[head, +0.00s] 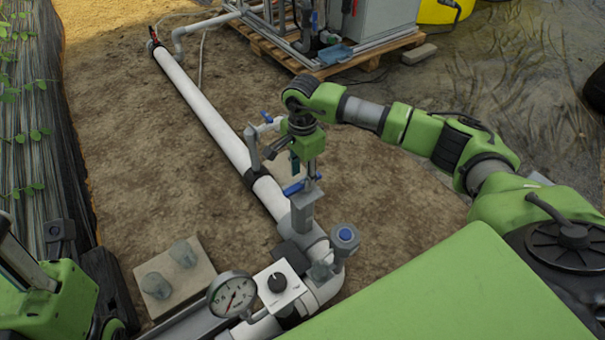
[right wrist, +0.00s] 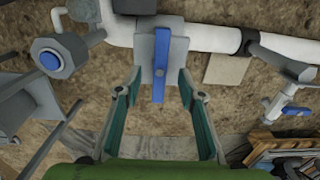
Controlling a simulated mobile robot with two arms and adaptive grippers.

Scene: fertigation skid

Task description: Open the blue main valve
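The blue main valve lever (head: 296,187) sits on a grey valve body (head: 302,212) on the thick white pipe. In the right wrist view the lever (right wrist: 161,62) lies across the pipe's line. My right gripper (head: 305,170) is above the valve, pointing down. In the right wrist view its two fingers (right wrist: 160,92) are spread apart, one on each side of the lever's near end, with gaps between them and the lever. Nothing is held. Part of my left arm shows at the lower left of the head view; its fingers cannot be made out.
A pressure gauge (head: 232,294), a white box with a black knob (head: 280,284) and a blue-capped fitting (head: 345,236) stand near the valve. A smaller branch valve with a blue handle (head: 266,117) is behind. A pallet skid (head: 330,62) stands at the back. Bare soil lies right of the pipe.

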